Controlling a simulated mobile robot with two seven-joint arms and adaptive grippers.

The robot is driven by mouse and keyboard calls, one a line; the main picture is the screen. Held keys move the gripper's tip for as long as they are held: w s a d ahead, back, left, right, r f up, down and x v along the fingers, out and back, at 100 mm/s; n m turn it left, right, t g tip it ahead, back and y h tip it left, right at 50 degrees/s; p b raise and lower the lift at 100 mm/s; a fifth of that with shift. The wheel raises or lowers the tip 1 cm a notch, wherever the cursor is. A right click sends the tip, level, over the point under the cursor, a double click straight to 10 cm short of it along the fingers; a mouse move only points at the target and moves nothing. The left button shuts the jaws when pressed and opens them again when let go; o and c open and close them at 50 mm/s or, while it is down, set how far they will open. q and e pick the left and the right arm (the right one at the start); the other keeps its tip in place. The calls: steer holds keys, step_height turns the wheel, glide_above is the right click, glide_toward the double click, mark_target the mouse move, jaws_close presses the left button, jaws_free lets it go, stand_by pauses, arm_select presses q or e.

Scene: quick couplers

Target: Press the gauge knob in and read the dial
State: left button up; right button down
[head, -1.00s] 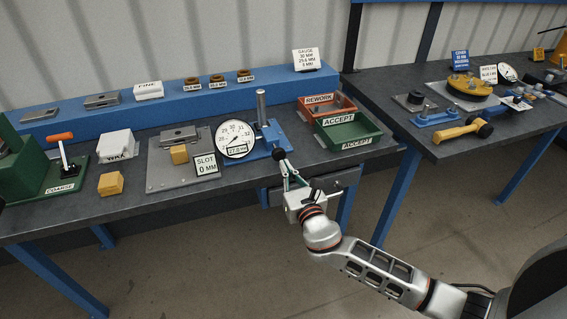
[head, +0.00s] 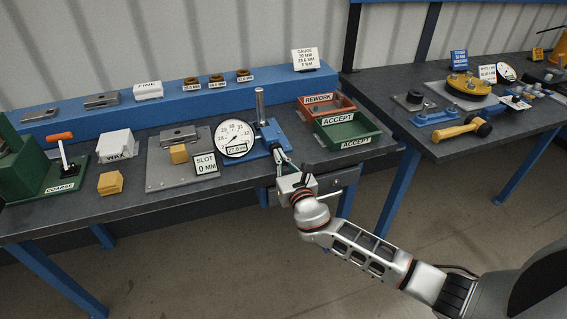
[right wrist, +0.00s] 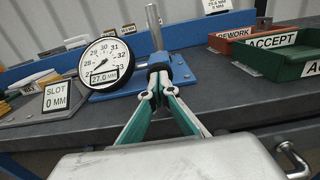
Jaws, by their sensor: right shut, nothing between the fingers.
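The gauge has a round white dial (head: 233,138) on a blue base (head: 262,140) with a metal post. The dial also shows in the right wrist view (right wrist: 102,63), its readout at about 27.0 mm and its needle toward the lower left, near 27. The black gauge knob (right wrist: 158,70) is on the front side of the base. My right gripper (head: 281,158) is shut and empty, its fingertips (right wrist: 158,90) right at the knob and partly covering it. I cannot tell whether they touch it or whether it is pressed in. My left gripper is not in view.
A slot sign (head: 205,164) and a grey plate (head: 163,178) with a yellow block stand left of the gauge. Red rework (head: 314,108) and green accept (head: 360,141) bins stand to its right. A drawer (head: 338,178) hangs under the table edge near my right gripper.

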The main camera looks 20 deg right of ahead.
steer(key=shift+w+d+r, duration=0.1)
steer(key=shift+w+r, duration=0.15)
steer(key=shift+r, duration=0.15)
stand_by(0.6)
